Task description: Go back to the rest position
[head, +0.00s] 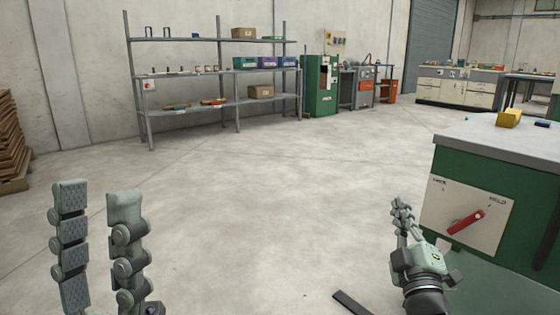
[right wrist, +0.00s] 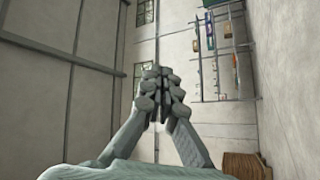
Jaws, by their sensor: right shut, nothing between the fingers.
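My left gripper (head: 95,200) stands upright at the lower left of the head view. Its two fingers are clearly apart and nothing is between them. My right gripper (head: 398,203) is at the lower right of the head view, just left of the green machine, pointing up. In the right wrist view its fingertips (right wrist: 158,72) meet, and it is shut and empty. It is apart from the red switch handle (head: 466,222) on the white panel, which points up and to the right.
The green machine (head: 520,178) with a grey top stands close at the right, with a yellow block (head: 509,117) on it. A metal shelf (head: 180,105) stands along the back wall. Stacked brown boards (head: 12,145) are at the far left. The middle floor is clear.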

